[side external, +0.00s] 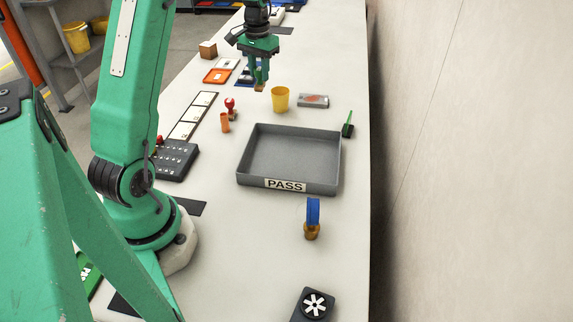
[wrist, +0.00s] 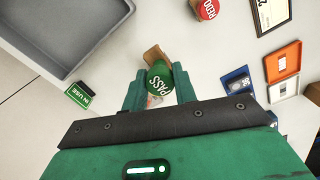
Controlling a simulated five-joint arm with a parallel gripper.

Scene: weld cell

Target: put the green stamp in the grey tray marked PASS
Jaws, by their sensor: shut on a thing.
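The green stamp (wrist: 160,79) has a round top lettered PASS and a brown base. My gripper (wrist: 160,88) is shut on it, with one finger on each side. In the side view my gripper (side external: 259,80) points down beyond the grey tray, and the stamp's brown base (side external: 259,88) shows at its fingertips. I cannot tell how far the base is above the table. The grey tray (side external: 286,188) has a PASS label on its front wall and looks empty. It also shows at the upper left of the wrist view (wrist: 88,52), apart from the stamp.
A yellow cup (side external: 280,99) stands between my gripper and the tray. A red stamp (side external: 230,105) and an orange cup (side external: 225,122) stand left of the tray. A green IN USE sign (wrist: 80,95) is near the tray. A blue-and-brass item (side external: 312,220) stands in front of it.

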